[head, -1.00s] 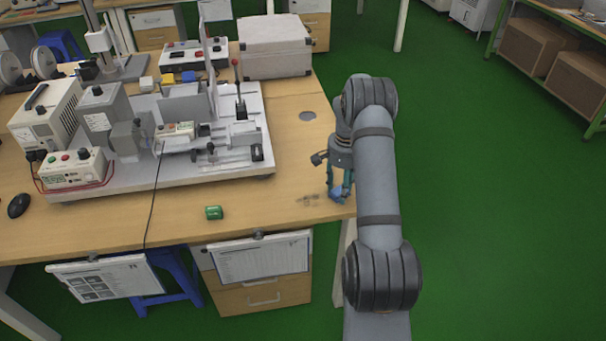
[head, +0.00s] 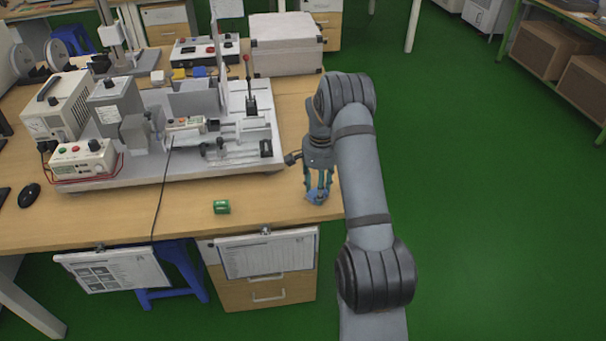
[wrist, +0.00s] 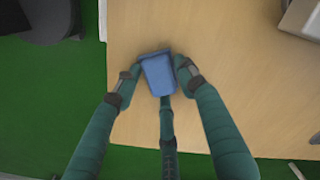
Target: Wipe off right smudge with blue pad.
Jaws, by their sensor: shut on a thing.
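My gripper (head: 317,192) is shut on the blue pad (head: 314,198) near the right front corner of the wooden table. The wrist view shows the blue pad (wrist: 158,74) between the green fingers of my gripper (wrist: 158,78), low over or on the tabletop; contact is unclear. No smudge shows now in either view. The spot where brown marks lay in the earlier head view is covered by the pad and gripper.
A green cylinder (head: 221,207) lies on the table to the left of my gripper. A white test rig (head: 180,170) stands behind it, and a silver case (head: 287,45) at the back. The table front (head: 270,203) is clear between cylinder and gripper. Clipboards hang below the front edge.

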